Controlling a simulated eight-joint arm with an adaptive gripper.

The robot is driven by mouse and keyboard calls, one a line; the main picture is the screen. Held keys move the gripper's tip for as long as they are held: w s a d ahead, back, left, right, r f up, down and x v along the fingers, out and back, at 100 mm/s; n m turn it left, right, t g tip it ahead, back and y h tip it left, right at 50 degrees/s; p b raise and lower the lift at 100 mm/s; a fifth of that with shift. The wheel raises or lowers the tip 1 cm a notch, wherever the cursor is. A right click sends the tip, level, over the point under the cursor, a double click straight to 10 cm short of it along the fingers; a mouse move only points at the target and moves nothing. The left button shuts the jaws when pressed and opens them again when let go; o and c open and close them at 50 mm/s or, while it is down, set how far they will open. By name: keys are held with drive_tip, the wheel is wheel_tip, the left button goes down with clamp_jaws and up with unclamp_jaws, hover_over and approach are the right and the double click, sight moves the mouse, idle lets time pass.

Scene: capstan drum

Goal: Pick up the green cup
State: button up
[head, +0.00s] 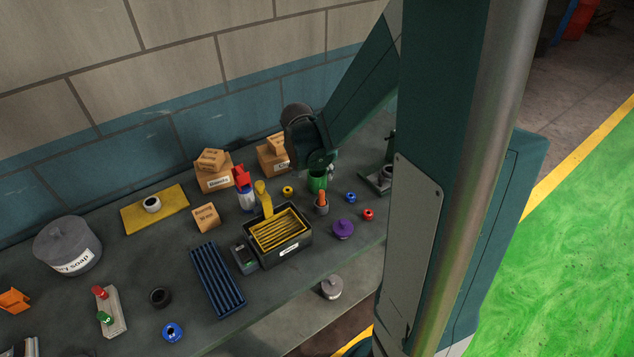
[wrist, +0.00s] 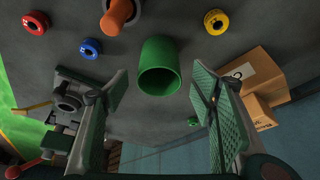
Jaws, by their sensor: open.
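The green cup (wrist: 159,68) stands on the grey bench, its open mouth facing the wrist camera. In the head view the green cup (head: 316,182) is partly covered from above by my gripper (head: 320,164). In the wrist view my gripper (wrist: 163,98) is open and empty. Its two green-padded fingers are spread to the left and right of the cup, apart from it.
An orange-topped item (wrist: 119,14) stands close to the cup. Red (wrist: 36,24), blue (wrist: 93,47) and yellow (wrist: 216,21) rings lie around it. Cardboard boxes (wrist: 262,75) are at the right in the wrist view. A dark vise-like tool (wrist: 72,98) is at the left.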

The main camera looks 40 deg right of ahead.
sight(317, 175)
drive_tip(key=shift+b+x, duration=0.4)
drive_tip(key=shift+x, duration=1.95)
drive_tip(key=shift+c, duration=0.3)
drive_tip(key=c, duration=0.9)
